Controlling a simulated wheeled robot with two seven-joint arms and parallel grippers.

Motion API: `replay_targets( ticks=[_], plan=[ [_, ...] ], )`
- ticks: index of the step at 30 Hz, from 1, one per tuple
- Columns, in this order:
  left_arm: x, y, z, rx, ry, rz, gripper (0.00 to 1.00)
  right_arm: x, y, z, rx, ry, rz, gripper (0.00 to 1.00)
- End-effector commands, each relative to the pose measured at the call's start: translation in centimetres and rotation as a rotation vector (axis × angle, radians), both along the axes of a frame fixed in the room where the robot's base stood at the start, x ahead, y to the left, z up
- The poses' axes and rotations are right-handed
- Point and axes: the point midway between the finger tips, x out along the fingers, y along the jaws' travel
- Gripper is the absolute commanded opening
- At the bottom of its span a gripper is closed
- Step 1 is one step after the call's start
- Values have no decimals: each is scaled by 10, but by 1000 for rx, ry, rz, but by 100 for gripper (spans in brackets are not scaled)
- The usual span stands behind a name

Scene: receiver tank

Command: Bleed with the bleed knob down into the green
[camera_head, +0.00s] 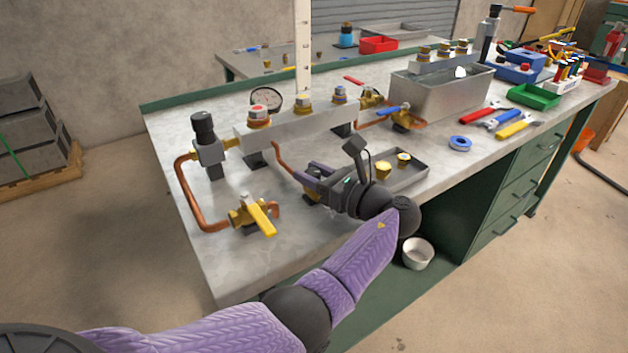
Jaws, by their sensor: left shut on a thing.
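My left gripper (309,180) reaches in over the front of the bench, its purple fingers shut at the low end of a copper pipe (287,163) coming down from the grey manifold block (297,127). What it holds is mostly hidden by the fingers and wrist; by its place it appears to be the bleed knob. A little brass shows beneath the fingers. A round dark-rimmed gauge (266,99) stands behind the manifold, partly covered by a red-topped fitting (259,116). Its needle and any green band are too small to read. My right gripper is not in view.
A black-topped regulator (204,135) and a yellow-handled valve (260,217) stand left of the gripper. A blue-handled valve (397,110) is behind right. A shallow tray (418,178) with brass fittings lies close to my wrist. The bench's front left corner is clear.

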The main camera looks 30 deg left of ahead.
Motion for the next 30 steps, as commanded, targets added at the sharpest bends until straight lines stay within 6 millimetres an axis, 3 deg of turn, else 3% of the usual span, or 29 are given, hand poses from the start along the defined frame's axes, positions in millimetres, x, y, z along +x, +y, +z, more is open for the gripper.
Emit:
replay_targets(
  ticks=[9, 28, 29, 30],
  plan=[
    [0, 0, -4, -1, 4, 141, 0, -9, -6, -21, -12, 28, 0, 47],
    [0, 0, -1, -3, 4, 183, 0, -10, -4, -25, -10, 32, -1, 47],
    [0, 0, -1, -3, 4, 183, 47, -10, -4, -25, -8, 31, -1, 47],
    [0, 0, -1, -3, 4, 183, 55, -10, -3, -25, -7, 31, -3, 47]
  ],
)
